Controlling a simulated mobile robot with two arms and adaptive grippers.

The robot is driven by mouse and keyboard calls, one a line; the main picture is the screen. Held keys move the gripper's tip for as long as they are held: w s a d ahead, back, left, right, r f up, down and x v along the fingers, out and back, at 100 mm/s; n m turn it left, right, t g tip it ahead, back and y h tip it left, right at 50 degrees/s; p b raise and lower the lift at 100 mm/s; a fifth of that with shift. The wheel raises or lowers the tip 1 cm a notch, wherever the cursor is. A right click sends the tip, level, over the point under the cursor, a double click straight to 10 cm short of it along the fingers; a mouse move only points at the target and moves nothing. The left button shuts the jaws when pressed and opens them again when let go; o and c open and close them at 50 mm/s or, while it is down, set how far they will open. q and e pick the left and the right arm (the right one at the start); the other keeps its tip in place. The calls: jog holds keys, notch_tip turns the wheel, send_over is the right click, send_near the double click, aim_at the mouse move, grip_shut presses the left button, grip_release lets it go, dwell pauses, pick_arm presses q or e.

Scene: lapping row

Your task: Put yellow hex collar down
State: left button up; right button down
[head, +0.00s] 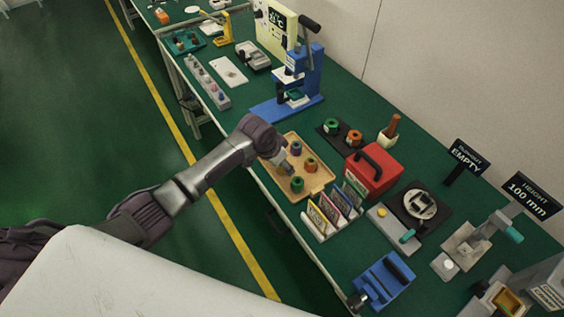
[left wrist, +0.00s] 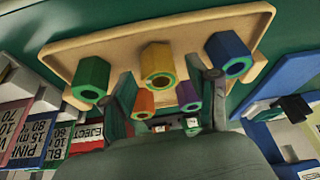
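The yellow hex collar (left wrist: 155,58) stands on the wooden tray (left wrist: 85,47) in the left wrist view, with a green-rimmed hole in its top. My left gripper (left wrist: 161,72) is open, one finger on each side of it, with a visible gap to both fingers. In the head view the left gripper (head: 286,168) is over the tray's left part (head: 318,193) and the yellow collar is hidden. Other collars on the tray are green (left wrist: 91,76), teal-blue (left wrist: 226,50), orange (left wrist: 138,104) and purple (left wrist: 188,95). My right gripper is not in view.
A card rack (head: 323,226) stands in front of the tray. A red box (head: 375,170) is to its right, and a blue press (head: 302,80) is behind. A dark mat (head: 331,130) holds green and orange collars. Bare green tabletop is narrow around the tray.

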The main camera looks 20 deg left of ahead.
pick_arm(q)
jog(key=shift+a+r, duration=0.1)
jog(key=shift+r, duration=0.45)
jog(key=v, duration=1.1)
jog(key=shift+s, duration=0.2)
jog(key=shift+r, duration=0.1)
